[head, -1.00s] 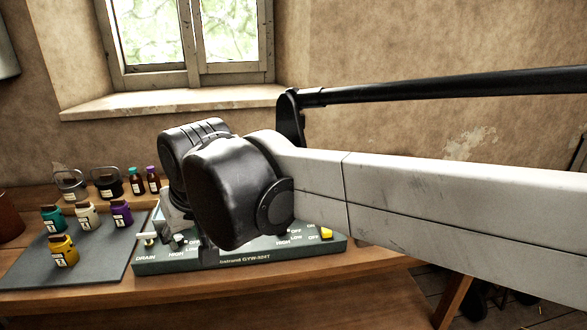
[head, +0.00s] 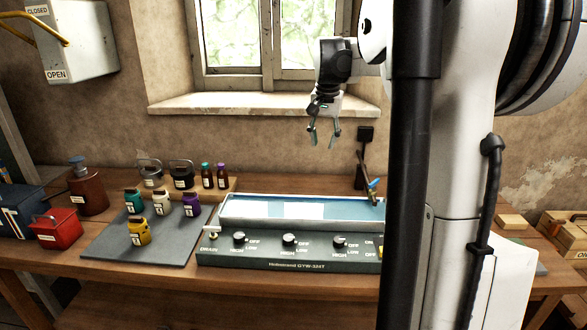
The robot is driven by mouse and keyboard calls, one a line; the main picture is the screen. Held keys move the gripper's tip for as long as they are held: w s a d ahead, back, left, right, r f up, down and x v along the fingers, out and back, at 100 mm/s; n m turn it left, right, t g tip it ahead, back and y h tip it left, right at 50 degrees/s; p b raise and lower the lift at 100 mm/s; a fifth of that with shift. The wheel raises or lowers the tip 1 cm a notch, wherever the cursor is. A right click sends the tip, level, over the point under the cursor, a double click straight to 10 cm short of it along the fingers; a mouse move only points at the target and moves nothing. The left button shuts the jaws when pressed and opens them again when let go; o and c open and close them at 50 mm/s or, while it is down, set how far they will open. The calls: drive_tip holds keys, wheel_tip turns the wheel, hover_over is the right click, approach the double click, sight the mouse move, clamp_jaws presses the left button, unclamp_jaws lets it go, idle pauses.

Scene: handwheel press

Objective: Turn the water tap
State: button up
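My gripper (head: 323,138) hangs in front of the window sill, above the water bath, with its two fingers apart and nothing between them. A small tap-like fitting with a blue handle (head: 374,184) stands at the right end of the bath, below and to the right of my gripper. My arm column hides what lies just right of it. I cannot tell for sure which fitting is the water tap.
A wall box (head: 82,62) with a yellow lever and OPEN/CLOSED labels hangs at upper left. Labelled bottles (head: 139,232) stand on a grey mat (head: 105,246). A red box (head: 56,229) stands left. Free air surrounds my gripper.

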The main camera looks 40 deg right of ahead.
drive_tip(key=d+f+m+g, duration=0.1)
drive_tip(key=d+f+m, duration=0.1)
drive_tip(key=d, duration=1)
drive_tip(key=m+y+p, duration=0.1)
drive_tip(key=m, duration=0.2)
hover_over(374, 181)
wheel_tip(374, 181, down, 4)
drive_tip(key=shift+g, duration=0.4)
wheel_tip(374, 181, down, 14)
drive_tip(key=shift+s+r+p, duration=0.1)
drive_tip(key=shift+p, duration=0.7)
drive_tip(key=shift+c, duration=0.4)
clamp_jaws()
